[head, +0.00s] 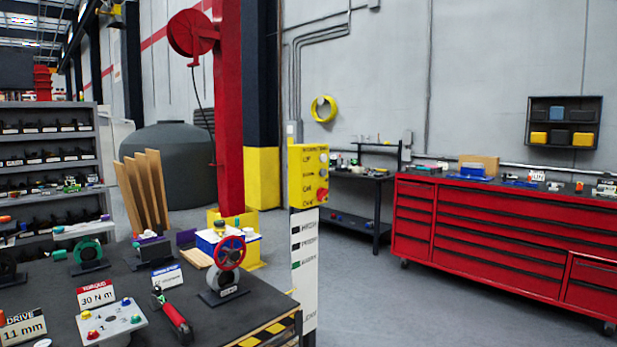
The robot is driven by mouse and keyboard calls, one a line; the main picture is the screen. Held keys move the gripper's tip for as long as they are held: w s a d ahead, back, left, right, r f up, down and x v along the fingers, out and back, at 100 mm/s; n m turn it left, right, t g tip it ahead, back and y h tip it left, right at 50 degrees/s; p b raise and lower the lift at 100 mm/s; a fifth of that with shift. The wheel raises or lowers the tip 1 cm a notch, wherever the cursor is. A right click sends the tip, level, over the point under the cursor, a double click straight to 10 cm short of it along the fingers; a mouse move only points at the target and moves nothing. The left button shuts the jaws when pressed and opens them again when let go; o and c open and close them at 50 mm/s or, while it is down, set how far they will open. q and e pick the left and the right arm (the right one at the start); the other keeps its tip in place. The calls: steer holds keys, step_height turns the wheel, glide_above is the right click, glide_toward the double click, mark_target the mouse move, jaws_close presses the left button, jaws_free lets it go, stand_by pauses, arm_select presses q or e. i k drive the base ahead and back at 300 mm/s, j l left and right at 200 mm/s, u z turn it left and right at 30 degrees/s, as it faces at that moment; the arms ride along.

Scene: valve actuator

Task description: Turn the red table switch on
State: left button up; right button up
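A light grey panel (112,324) lies on the dark table (245,316) at the lower left. It carries a small red knob (93,335), a green one and blue ones; the red one may be the red table switch, but its position is too small to read. Neither of my grippers is in view.
A red-handled tool (174,316) lies right of the panel, beside a "30 N m" sign (97,293). A yellow control box (308,175) stands on a post behind the table corner. A red tool cabinet (490,235) is at right. Open floor (400,305) lies between.

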mark_target(321, 194)
steer(key=i+l, duration=0.2)
steer(key=i, duration=0.25)
steer(key=i+l+u, duration=0.1)
steer(key=i+l, duration=0.15)
steer(key=i, duration=0.15)
steer(key=i+l+u, duration=0.1)
steer(key=i+l, duration=0.15)
steer(key=i, duration=0.2)
